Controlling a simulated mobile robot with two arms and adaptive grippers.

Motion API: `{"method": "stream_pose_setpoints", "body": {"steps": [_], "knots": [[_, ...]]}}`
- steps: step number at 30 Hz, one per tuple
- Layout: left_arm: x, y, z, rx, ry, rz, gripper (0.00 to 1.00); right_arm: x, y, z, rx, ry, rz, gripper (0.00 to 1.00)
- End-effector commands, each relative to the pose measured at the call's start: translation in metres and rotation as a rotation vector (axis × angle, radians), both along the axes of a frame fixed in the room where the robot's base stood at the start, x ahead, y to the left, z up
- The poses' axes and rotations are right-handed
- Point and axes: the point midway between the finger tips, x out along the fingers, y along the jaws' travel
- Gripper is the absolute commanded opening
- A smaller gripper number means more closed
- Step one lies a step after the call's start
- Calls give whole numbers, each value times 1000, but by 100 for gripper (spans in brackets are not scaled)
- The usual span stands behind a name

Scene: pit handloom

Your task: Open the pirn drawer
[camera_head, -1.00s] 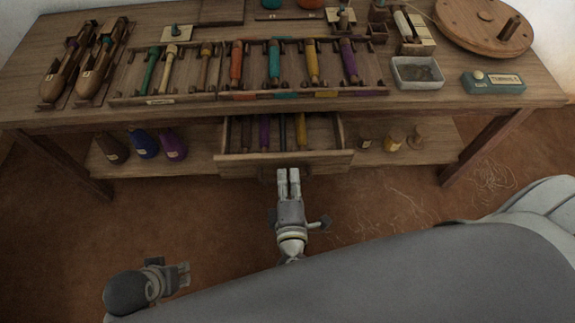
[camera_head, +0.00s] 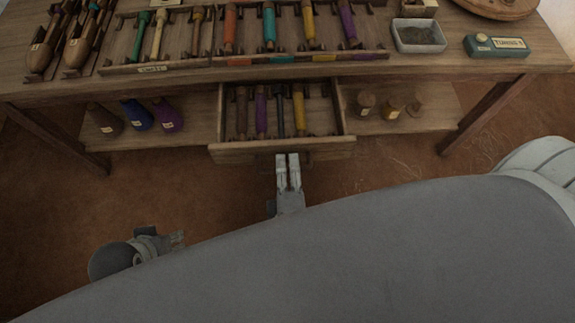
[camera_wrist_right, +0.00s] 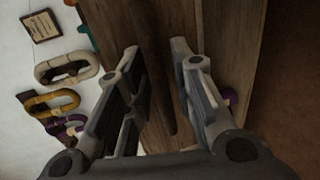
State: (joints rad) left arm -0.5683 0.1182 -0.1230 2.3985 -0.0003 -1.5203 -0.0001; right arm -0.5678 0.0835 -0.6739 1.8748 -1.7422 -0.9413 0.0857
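The pirn drawer (camera_head: 232,151) juts out well from under the loom table, and its inside shows from above. Several coloured pirns lie in it, among them a purple one (camera_head: 261,112) and a yellow one (camera_head: 299,112). My right gripper (camera_head: 288,160) is at the middle of the drawer front. My left gripper (camera_head: 180,240) hangs low at the left, empty, fingers apart, away from the drawer.
The table top (camera_head: 430,75) holds a rack of coloured pirns, wooden shuttles (camera_head: 45,50), a metal tray (camera_head: 420,36) and a teal box (camera_head: 497,46). The lower shelf (camera_head: 200,125) carries cones at left and small wooden pieces at right. Table legs (camera_head: 482,118) stand either side.

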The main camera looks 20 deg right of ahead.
Motion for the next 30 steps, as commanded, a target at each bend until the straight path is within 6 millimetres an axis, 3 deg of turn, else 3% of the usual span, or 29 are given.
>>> {"method": "stream_pose_setpoints", "body": {"steps": [11, 24, 30], "knots": [[0, 0, 0, -1, 0, -1, 40, -2, 1, 0, 0, 0, 1, 34], [0, 0, 0, -1, 0, 0, 40, -61, 18, 13, 0, 1, 1, 34], [0, 0, 0, 0, 0, 0, 40, -71, 20, 15, -1, 0, 0, 34]]}}
